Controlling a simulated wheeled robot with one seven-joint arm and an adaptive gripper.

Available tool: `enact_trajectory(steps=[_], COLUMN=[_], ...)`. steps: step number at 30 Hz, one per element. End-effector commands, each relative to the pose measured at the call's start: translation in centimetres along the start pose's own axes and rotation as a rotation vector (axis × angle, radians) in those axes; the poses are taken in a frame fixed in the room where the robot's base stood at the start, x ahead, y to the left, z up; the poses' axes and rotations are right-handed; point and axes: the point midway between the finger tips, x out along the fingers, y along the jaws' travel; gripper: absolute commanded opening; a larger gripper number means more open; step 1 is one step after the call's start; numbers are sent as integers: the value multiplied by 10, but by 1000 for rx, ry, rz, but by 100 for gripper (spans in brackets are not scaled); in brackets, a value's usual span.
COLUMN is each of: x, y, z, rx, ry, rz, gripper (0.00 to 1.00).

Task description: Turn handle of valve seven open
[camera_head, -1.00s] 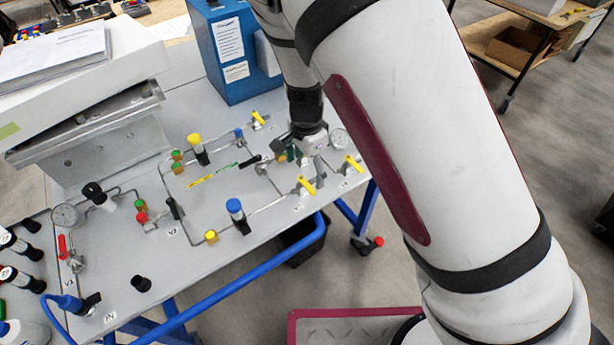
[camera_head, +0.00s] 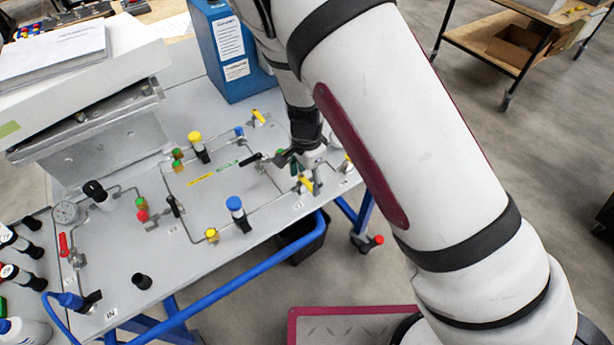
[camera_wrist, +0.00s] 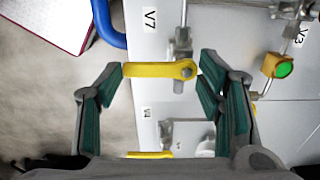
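The yellow handle of valve seven (camera_wrist: 155,70) shows in the wrist view, just below the V7 label (camera_wrist: 150,18). It lies across the line of its metal valve body (camera_wrist: 181,46), its pivot at the right end and its free end pointing left. In the head view the yellow handle (camera_head: 306,184) stands near the panel's front edge. My gripper (camera_wrist: 160,66) is open, with one green-padded finger near each end of the handle. No clear contact shows. In the head view my gripper (camera_head: 298,162) is over the panel, right behind that handle.
A second yellow handle (camera_wrist: 150,155) sits at the bottom of the wrist view, by the V4 label. A green-topped yellow fitting (camera_wrist: 278,66) stands right of my gripper. A blue rail (camera_wrist: 108,22) runs along the panel edge. Thin pipes cross the panel (camera_head: 110,255).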

Motion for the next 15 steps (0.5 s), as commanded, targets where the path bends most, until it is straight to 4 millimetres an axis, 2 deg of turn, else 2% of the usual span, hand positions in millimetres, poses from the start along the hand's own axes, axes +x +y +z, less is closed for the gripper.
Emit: enact_trajectory(steps=[8, 15], x=[0, 0], y=[0, -1], z=[-1, -5], rx=[-27, -146], ry=[0, 0], rz=[0, -1], gripper=[33, 33])
